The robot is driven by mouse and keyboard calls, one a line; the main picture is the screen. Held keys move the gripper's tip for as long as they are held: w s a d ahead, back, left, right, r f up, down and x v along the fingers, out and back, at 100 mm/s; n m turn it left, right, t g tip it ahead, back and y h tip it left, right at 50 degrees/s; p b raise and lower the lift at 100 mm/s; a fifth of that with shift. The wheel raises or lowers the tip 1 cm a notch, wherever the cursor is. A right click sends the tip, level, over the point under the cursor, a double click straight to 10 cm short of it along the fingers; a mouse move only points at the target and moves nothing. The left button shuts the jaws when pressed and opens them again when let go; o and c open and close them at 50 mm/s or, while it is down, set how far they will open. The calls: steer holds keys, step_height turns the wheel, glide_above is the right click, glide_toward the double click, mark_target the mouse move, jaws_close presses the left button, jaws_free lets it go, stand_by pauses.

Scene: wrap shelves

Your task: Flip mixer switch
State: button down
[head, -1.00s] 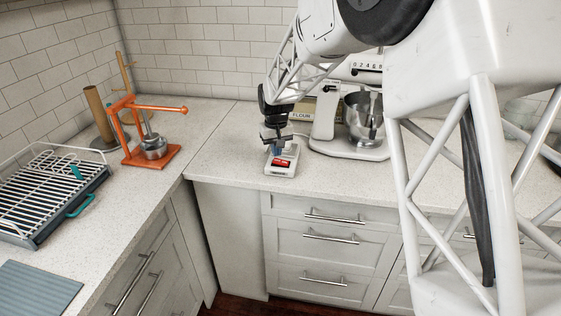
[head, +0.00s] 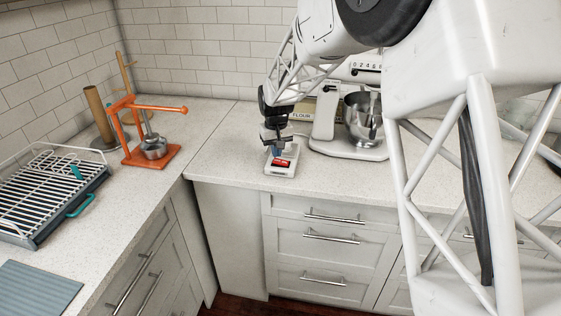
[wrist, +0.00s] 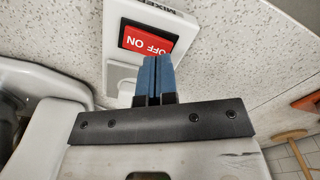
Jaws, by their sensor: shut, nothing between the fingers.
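The mixer switch (head: 282,162) is a small white box with a red rocker on the counter, left of the mixer. In the wrist view the red rocker (wrist: 147,38) shows the words OFF and ON, upside down, and part of the label MIXER shows on the box. My gripper (head: 276,149) is just over the back part of the box. In the wrist view its blue fingertips (wrist: 155,62) are together, close beside the rocker's OFF end; whether they touch it I cannot tell. The white stand mixer (head: 348,146) with a steel bowl (head: 364,122) stands to the right, partly behind my arm.
An orange press (head: 150,158) and a brown paper-roll holder (head: 98,112) stand on the left counter, with a dish rack (head: 45,195) nearer. The counter left of the switch is clear.

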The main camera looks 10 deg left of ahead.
mark_target(276, 160)
steer(key=shift+f, duration=1.15)
stand_by(1.0)
steer(key=shift+r, duration=3.55)
steer(key=shift+d, duration=0.1)
